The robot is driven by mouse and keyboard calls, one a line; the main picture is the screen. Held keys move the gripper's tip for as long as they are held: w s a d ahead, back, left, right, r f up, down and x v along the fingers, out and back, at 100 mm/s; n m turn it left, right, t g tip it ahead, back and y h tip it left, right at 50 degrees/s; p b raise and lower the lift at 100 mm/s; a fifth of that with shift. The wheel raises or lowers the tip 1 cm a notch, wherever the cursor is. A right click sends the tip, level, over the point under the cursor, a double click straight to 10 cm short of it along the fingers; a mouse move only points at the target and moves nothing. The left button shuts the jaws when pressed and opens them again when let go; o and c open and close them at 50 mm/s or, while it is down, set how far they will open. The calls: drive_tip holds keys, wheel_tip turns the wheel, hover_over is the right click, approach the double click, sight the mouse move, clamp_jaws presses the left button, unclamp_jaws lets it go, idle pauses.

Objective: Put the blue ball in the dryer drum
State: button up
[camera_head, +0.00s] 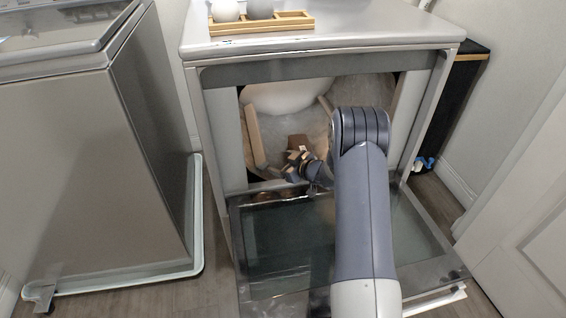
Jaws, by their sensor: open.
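The dryer (195,115) stands in the middle with its front door (285,240) folded down. Its drum (290,125) shows through the front opening, pale inside, partly covered by my arm. My gripper (298,152) is at the drum opening, small and partly hidden by its own wrist, and it is open. I see no ball between its jaws. I cannot make out a blue ball in the drum or on the door. A wooden tray (262,25) on the dryer top holds a white ball (225,10) and a grey ball (259,8); no clearly blue ball shows there.
A grey washer (60,170) stands at the left in a pale drip pan (198,230). A white door (530,220) is at the right. A dark narrow shelf unit (455,100) stands right of the dryer. A strip of bare floor lies between the two machines.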

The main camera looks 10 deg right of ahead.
drive_tip(key=p+v, duration=0.3)
drive_tip(key=v, duration=0.7)
drive_tip(key=shift+r, duration=0.1)
drive_tip(key=shift+s+d, duration=0.15)
drive_tip(key=shift+s, duration=0.1)
drive_tip(key=b+x, duration=0.3)
drive_tip(key=x, duration=0.8)
drive_tip(key=shift+r+p, duration=0.5)
drive_tip(key=shift+r, duration=0.5)
drive_tip(key=shift+f, duration=0.1)
